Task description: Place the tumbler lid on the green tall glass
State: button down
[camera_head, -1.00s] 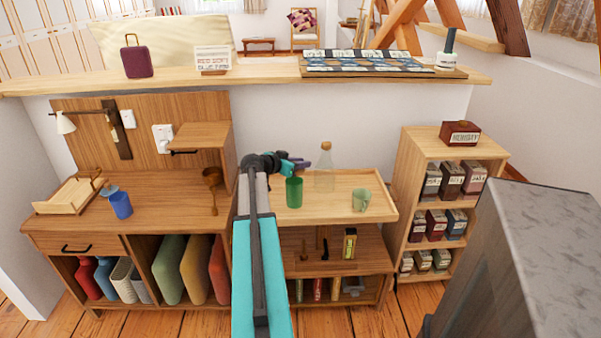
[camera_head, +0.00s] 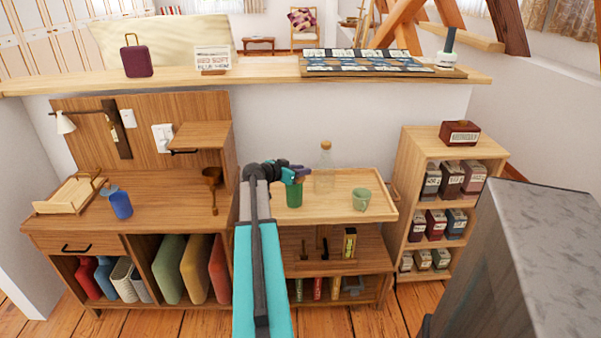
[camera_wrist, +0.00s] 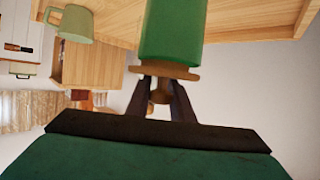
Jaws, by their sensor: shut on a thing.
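The green tall glass (camera_head: 294,196) stands on the light wooden tray top in the head view. Its rim is covered by my gripper (camera_head: 296,174). In the wrist view, which looks upside down, the green glass (camera_wrist: 170,30) meets a brown round lid (camera_wrist: 166,72) with a knob. My gripper (camera_wrist: 160,92) is shut on the lid's knob. The lid lies across the glass mouth, roughly centred and level. I cannot tell whether it rests on the rim or hovers just off it.
A clear bottle with a cork (camera_head: 325,170) stands close behind and right of the glass. A pale green mug (camera_head: 361,199) stands farther right on the tray top (camera_head: 335,211). A blue cup (camera_head: 121,205) is on the desk at left. Shelves with jars stand right.

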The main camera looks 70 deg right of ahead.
jog(key=shift+f, duration=0.1)
jog(key=c, duration=1.6)
grip_release()
jog(key=shift+o, duration=0.2)
jog(key=v, duration=1.2)
jog(key=shift+r, duration=0.2)
